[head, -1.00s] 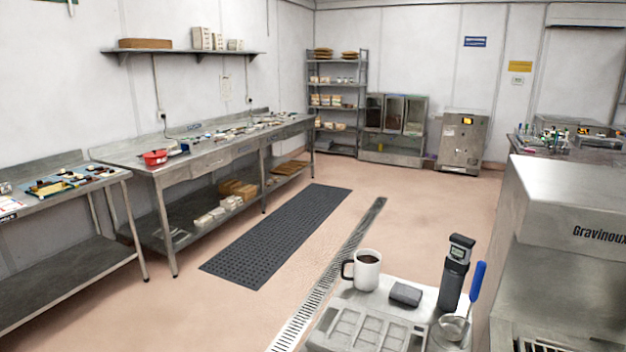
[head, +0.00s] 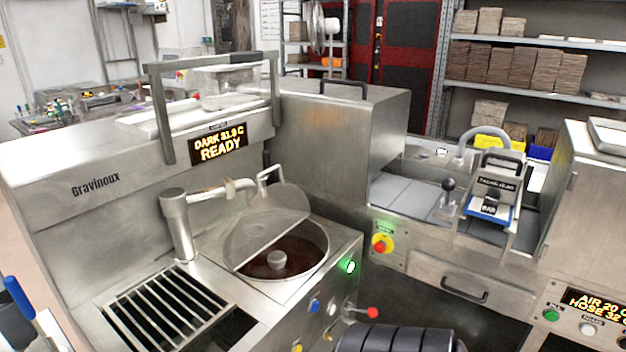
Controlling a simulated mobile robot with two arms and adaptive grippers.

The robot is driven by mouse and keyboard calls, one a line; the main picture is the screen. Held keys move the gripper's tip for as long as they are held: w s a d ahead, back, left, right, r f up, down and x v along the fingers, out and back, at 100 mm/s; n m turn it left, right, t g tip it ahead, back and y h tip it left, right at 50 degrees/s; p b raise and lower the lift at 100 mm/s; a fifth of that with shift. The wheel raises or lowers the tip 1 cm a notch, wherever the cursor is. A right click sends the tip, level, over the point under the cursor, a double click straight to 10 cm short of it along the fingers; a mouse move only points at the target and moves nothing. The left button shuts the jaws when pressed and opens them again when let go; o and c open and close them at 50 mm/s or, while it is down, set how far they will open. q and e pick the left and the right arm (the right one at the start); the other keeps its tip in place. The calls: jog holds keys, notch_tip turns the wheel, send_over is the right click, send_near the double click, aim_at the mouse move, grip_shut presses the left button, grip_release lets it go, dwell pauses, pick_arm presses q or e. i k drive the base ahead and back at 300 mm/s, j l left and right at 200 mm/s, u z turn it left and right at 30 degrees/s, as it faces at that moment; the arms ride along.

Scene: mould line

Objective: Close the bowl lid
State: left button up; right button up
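The bowl (head: 318,268) of dark chocolate (head: 300,254) is set into the top of the steel Gravinoux machine (head: 100,215), with a pale round hub in its middle. Its lid (head: 262,222) is a see-through, metal-edged panel at the back left of the bowl. It looks tilted up, with its straight edge crossing the bowl and the front right part of the chocolate uncovered. A light metal handle (head: 268,172) shows at the lid's top.
A steel spout column (head: 177,225) stands left of the bowl, behind a slotted grate (head: 175,312). A screen (head: 218,144) reads READY above the bowl. A red-knobbed lever (head: 372,313) sticks out at the front. A conveyor (head: 405,197) lies to the right.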

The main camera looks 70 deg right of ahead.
aim_at(278, 207)
jog(key=z, duration=1.85)
jog(key=k+j+u, duration=0.1)
jog(key=u, duration=0.15)
